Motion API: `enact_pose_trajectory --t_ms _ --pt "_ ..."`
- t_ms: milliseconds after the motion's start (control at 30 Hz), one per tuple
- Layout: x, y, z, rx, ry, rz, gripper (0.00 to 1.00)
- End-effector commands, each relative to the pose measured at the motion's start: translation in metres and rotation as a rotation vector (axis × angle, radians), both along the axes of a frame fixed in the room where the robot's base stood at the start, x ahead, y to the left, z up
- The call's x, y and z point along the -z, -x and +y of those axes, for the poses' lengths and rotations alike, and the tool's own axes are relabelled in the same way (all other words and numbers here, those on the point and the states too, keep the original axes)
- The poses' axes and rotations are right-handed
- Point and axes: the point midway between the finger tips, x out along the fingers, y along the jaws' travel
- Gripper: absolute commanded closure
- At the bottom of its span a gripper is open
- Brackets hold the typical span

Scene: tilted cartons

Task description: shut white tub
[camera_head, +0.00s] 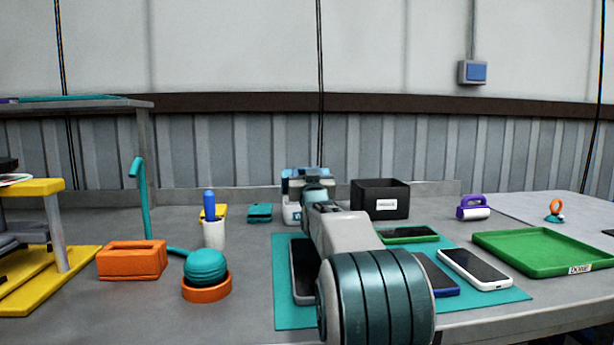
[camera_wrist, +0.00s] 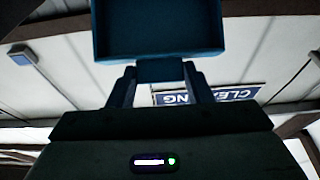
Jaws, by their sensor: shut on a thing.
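The white tub (camera_head: 291,214) stands at the back of the table in the head view, mostly hidden behind my arm. Its blue lid (camera_head: 296,174) shows above it, partly covered by my gripper (camera_head: 314,180). In the wrist view my gripper (camera_wrist: 160,75) is shut on the tab of the dark blue lid (camera_wrist: 158,30), one finger on each side. The lid's shallow, rimmed face shows above the fingers. The lid's exact tilt and whether it touches the tub's rim cannot be told.
A black bin (camera_head: 380,200) stands just right of the tub. A teal box (camera_head: 259,212) and a white cup (camera_head: 214,234) are to its left. Several phones lie on a teal mat (camera_head: 510,295) in front. A green tray (camera_head: 540,252) is at right.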

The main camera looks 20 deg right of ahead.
Motion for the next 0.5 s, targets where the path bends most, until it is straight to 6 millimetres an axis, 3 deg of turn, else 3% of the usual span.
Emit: enact_pose_trajectory --t_ms 33,400,433,500 --pt "0.0118 -0.0028 0.0 -0.001 -0.006 0.022 0.96" --pt "0.0128 -0.0031 -0.0001 -0.001 -0.006 0.023 0.96" --pt "0.0129 -0.0032 -0.0001 -0.001 -0.006 0.024 0.49" --pt "0.0129 -0.0032 0.0001 -0.001 -0.006 0.024 0.33"
